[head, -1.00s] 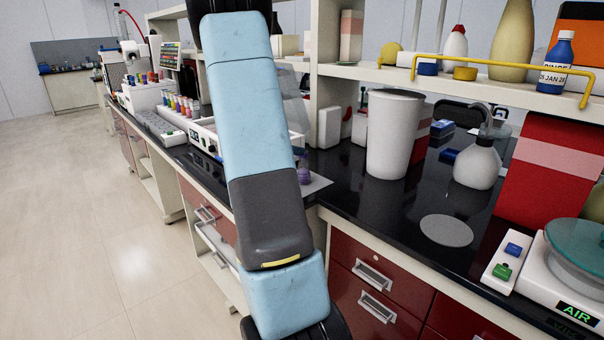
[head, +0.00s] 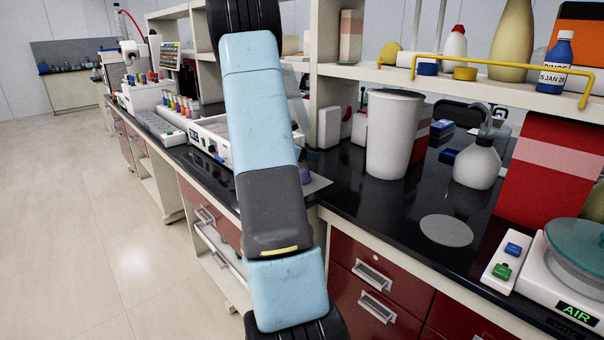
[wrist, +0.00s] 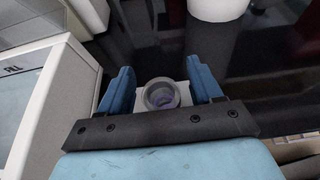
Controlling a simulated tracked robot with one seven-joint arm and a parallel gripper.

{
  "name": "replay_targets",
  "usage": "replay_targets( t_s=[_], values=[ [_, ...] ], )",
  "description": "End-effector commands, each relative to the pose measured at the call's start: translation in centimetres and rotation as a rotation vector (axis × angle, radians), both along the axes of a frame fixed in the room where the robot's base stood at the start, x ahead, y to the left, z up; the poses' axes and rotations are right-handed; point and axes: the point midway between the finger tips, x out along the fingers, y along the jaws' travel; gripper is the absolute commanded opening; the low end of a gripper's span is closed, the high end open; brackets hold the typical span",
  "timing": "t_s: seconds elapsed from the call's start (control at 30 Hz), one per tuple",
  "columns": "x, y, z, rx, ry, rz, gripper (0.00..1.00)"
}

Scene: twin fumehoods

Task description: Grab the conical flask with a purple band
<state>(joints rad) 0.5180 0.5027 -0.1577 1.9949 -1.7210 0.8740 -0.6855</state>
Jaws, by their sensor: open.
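The conical flask shows in the wrist view (wrist: 161,96) from above, as a round grey mouth with purple inside. Its band cannot be made out there. In the head view a small purple part of the flask (head: 305,172) shows at the right edge of my arm, which hides the rest. My gripper (wrist: 160,79) is open, with one blue finger on each side of the flask mouth. I cannot tell whether either finger touches the glass. My gripper is not visible in the head view.
The flask stands on a pale flat patch (head: 317,184) on the black bench. A tall white container (head: 394,135) stands to its right. A white device (wrist: 45,95) is close on the left in the wrist view. A shelf (head: 450,84) overhangs the back.

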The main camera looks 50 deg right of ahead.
Motion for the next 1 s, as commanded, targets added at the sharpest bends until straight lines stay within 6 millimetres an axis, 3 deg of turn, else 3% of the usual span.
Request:
replay_targets(
  t_s=[0.1,0.77,1.0],
  values=[
    [0.00,0.03,0.03,0.000,0.000,0.000,0.64],
    [0.03,0.10,0.06,0.000,0.000,0.000,0.01],
    [0.05,0.10,0.09,-0.001,0.000,0.001,0.00]
  ],
)
